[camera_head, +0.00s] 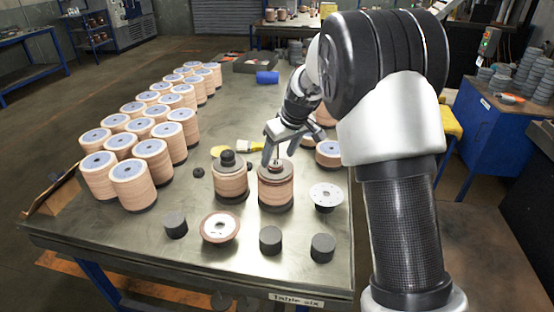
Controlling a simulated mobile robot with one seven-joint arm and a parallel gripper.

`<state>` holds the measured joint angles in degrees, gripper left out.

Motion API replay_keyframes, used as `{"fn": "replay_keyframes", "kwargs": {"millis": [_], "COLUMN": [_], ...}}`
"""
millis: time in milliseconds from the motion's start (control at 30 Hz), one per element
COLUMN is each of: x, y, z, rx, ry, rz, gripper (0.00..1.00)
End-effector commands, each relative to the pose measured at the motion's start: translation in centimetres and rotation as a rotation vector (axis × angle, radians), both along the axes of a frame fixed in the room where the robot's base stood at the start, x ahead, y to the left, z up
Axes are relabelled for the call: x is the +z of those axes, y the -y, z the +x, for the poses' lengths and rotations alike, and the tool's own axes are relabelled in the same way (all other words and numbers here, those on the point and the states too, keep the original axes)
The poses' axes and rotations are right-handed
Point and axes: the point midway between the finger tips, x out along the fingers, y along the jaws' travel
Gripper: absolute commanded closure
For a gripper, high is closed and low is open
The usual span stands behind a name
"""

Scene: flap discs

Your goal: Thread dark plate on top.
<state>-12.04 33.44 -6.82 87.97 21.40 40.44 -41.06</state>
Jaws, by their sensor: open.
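A stack of tan flap discs (275,192) stands near the front middle of the table. A dark brownish plate (267,174) lies on top of it, around a short upright rod at its centre. My gripper (281,150) is open just above this stack, its fingers reaching down close to the rod. Whether a finger touches the rod or plate I cannot tell. A second tan stack (230,184) stands to the left, with a dark plate (229,166) and a dark round piece (228,156) on top.
Several rows of disc stacks (129,185) fill the table's left side. Dark cylinders (270,240), a ringed disc (220,227) and a pale holed plate (326,196) lie in front.

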Motion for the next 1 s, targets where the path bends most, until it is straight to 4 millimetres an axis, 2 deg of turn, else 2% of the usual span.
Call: {"fn": "replay_keyframes", "kwargs": {"millis": [33,200,500,700,1000], "x": [1.4,5.4,11.3,13.1,13.4], "y": [0.3,1.2,2.5,3.0,3.0], "z": [-0.3,-1.6,-3.7,-4.4,-4.5], "rx": [-0.001,-0.001,0.0,0.0,0.0], "ry": [0.006,0.007,0.005,0.003,0.002], "rz": [0.002,0.002,0.001,0.001,0.001], "gripper": [0.38,0.38,0.38,0.38,0.38]}}
